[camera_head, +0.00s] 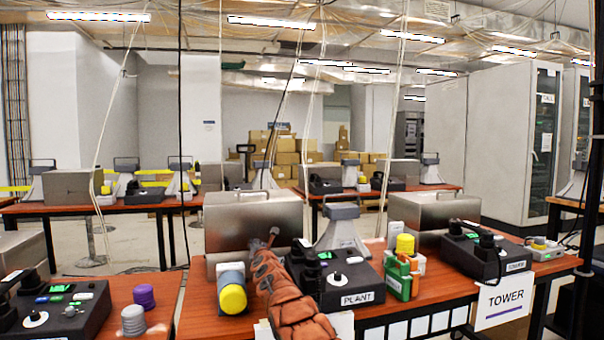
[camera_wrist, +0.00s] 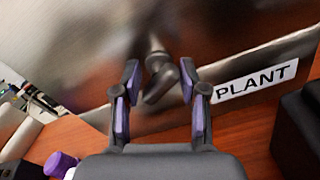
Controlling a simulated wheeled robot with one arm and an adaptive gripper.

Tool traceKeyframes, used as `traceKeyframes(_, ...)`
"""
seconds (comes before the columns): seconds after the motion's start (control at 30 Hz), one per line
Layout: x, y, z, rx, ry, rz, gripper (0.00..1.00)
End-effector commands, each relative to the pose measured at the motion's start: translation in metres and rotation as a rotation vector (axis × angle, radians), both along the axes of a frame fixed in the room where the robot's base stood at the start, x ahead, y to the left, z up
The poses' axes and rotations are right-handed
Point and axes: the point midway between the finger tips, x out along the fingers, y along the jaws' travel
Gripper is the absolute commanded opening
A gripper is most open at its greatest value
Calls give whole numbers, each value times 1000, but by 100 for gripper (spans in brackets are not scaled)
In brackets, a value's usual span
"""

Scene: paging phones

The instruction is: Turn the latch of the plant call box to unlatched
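The plant call box is the shiny metal box (camera_head: 253,220) left of centre in the head view, behind my arm. Its metal front (camera_wrist: 255,75) fills the upper wrist view and bears a white PLANT label (camera_wrist: 256,80). The dark latch (camera_wrist: 160,80) sticks out from this front. My gripper (camera_wrist: 160,100) is open, with one purple-padded finger on each side of the latch. I cannot tell whether either finger touches it. In the head view my sleeved arm hides the latch and most of the gripper.
Purple (camera_head: 144,296) and grey cylinders stand on the left table.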

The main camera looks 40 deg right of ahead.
Motion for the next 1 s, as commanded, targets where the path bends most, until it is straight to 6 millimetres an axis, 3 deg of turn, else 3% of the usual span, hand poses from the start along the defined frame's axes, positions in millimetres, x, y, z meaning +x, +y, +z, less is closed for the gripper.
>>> traceKeyframes(0.7,1,3,4,-398,170,2,42)
traceKeyframes(1.0,-14,8,4,-398,163,0,42)
